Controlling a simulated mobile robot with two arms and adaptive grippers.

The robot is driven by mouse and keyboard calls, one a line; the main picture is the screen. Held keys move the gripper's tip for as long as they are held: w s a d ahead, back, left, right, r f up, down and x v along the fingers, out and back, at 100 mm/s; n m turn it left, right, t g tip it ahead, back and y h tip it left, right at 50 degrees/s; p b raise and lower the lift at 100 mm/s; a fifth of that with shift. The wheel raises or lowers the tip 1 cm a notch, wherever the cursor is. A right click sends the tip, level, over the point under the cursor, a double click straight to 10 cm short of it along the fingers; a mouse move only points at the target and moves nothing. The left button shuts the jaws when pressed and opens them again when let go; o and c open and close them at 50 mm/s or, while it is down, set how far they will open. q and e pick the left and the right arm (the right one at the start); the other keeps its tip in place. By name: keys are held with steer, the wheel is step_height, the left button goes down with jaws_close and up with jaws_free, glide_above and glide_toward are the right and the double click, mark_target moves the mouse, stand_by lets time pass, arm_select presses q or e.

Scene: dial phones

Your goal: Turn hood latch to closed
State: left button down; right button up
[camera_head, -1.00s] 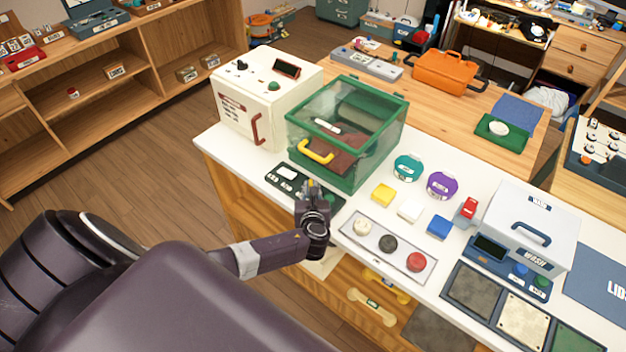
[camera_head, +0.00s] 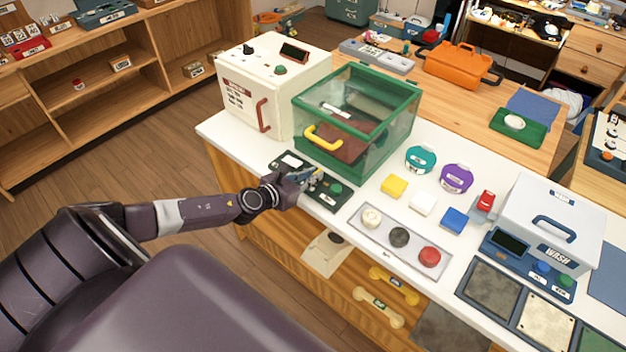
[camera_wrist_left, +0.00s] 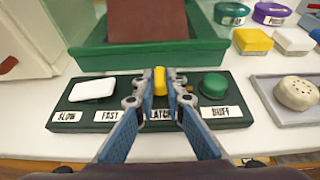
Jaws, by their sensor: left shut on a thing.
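The hood (camera_head: 352,150) is a clear box with a green frame and a yellow handle (camera_head: 322,138), on the white counter. In front of it lies a dark green control panel (camera_head: 325,199) with labels reading SLOW, FAST, LATCH and BUFF. The hood latch (camera_wrist_left: 160,78) is a small yellow lever above the LATCH label, pointing toward the hood in the left wrist view. My left gripper (camera_head: 312,177) is over the panel; its blue fingers (camera_wrist_left: 160,90) are shut on the latch, one on each side. The fingers partly hide the latch and its label. My right gripper is not in view.
A white rocker (camera_wrist_left: 92,89) lies left of the latch and a green button (camera_wrist_left: 213,86) close on its right. A cream machine (camera_head: 272,88) stands left of the hood. A tray with three round knobs (camera_head: 400,238) lies right of the panel.

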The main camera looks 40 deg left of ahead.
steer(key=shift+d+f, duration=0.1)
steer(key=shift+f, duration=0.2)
arm_select(q)
steer(key=c, duration=2)
jaws_free()
steer(key=shift+w, duration=0.1)
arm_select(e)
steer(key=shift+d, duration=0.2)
arm_select(q)
steer(key=shift+v, duration=6.05)
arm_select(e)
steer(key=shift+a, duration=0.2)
arm_select(q)
steer(key=shift+a+f, duration=0.1)
steer(key=shift+a, duration=0.1)
